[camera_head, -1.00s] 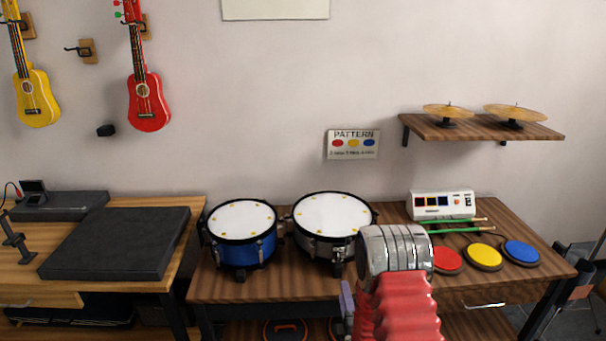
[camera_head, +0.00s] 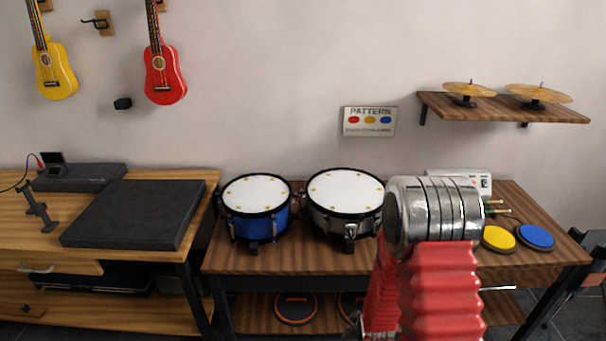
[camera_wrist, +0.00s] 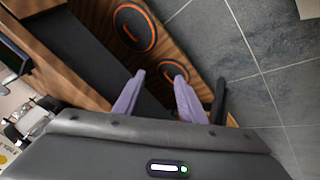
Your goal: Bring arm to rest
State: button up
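My arm shows in the head view as a red ribbed sleeve (camera_head: 440,290) with a silver ringed joint (camera_head: 435,212), raised in front of the right table. My gripper (camera_wrist: 152,78) shows in the wrist view as two purple fingers set apart, with nothing held between them. It points down toward the lower shelf and floor. In the head view the fingers are hidden behind or below the arm.
The wooden table (camera_head: 290,262) holds a blue drum (camera_head: 256,205), a white drum (camera_head: 344,203), a yellow pad (camera_head: 498,239) and a blue pad (camera_head: 536,237). Orange-ringed discs (camera_wrist: 135,27) lie on its lower shelf. Grey tiled floor (camera_wrist: 255,50) is clear at right.

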jog(key=s+r+m, duration=0.2)
jog(key=s+r, duration=0.6)
jog(key=r, duration=0.5)
jog(key=s+r+m, duration=0.3)
jog(key=s+r, duration=0.5)
jog(key=r, duration=0.6)
jog(key=s+r+m+g, duration=0.1)
jog(key=s+r+m, duration=0.2)
jog(key=s+r, duration=0.5)
notch_tip(320, 180, up, 6)
jog(key=shift+a+r, duration=0.1)
jog(key=shift+a, duration=0.25)
jog(key=shift+c, duration=0.2)
